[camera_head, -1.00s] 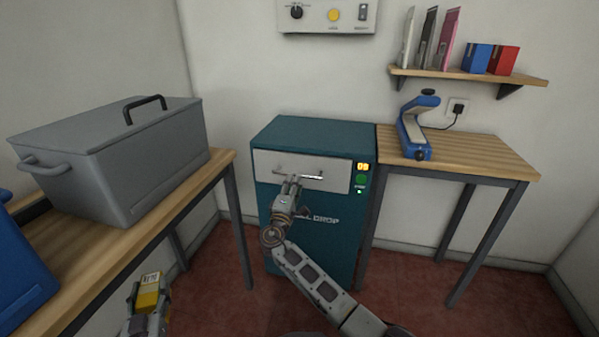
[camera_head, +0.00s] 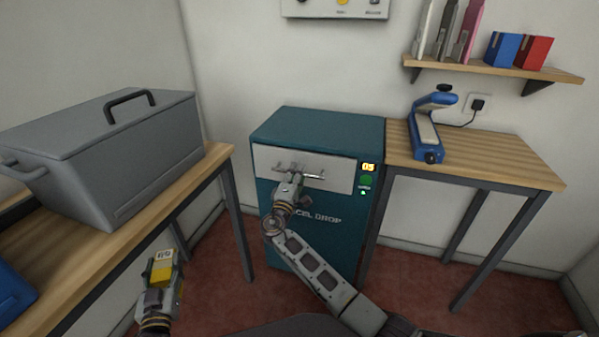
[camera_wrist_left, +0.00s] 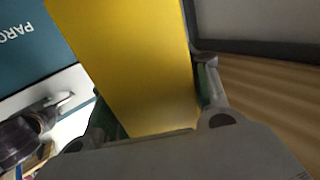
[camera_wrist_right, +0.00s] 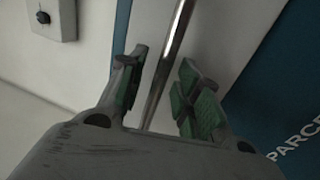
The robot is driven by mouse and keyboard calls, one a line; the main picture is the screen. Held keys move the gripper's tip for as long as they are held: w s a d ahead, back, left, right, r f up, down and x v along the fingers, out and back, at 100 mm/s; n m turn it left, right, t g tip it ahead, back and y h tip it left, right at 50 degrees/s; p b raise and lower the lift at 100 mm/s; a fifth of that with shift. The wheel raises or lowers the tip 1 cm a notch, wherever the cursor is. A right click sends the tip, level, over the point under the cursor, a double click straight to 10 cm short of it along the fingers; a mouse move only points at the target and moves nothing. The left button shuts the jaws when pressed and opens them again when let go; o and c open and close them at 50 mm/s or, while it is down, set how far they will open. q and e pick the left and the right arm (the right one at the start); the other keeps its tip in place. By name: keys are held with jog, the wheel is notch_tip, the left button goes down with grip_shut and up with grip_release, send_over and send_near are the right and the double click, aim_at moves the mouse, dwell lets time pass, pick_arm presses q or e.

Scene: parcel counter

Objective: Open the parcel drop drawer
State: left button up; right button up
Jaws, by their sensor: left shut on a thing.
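The teal parcel drop cabinet (camera_head: 330,128) stands against the wall. Its pale drawer front (camera_head: 335,182) looks flush with the cabinet, with a metal bar handle (camera_head: 313,175) across it. My right gripper (camera_head: 290,178) is at the handle. In the right wrist view the bar (camera_wrist_right: 168,60) runs between its open fingers (camera_wrist_right: 160,95), with gaps beside it. My left gripper (camera_head: 159,278) is shut on a yellow parcel (camera_head: 165,272) with a white label, low at the left. The parcel also fills the middle of the left wrist view (camera_wrist_left: 130,60).
A grey lidded bin (camera_head: 105,155) stands on the left wooden table (camera_head: 190,172), beside a blue object (camera_head: 12,295). A blue scanner-like device (camera_head: 428,130) is on the right table (camera_head: 490,150). A shelf (camera_head: 500,70) hangs above. The floor before the cabinet is red.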

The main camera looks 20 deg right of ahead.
grip_shut()
dwell(0.3)
jog(key=shift+s, duration=0.1)
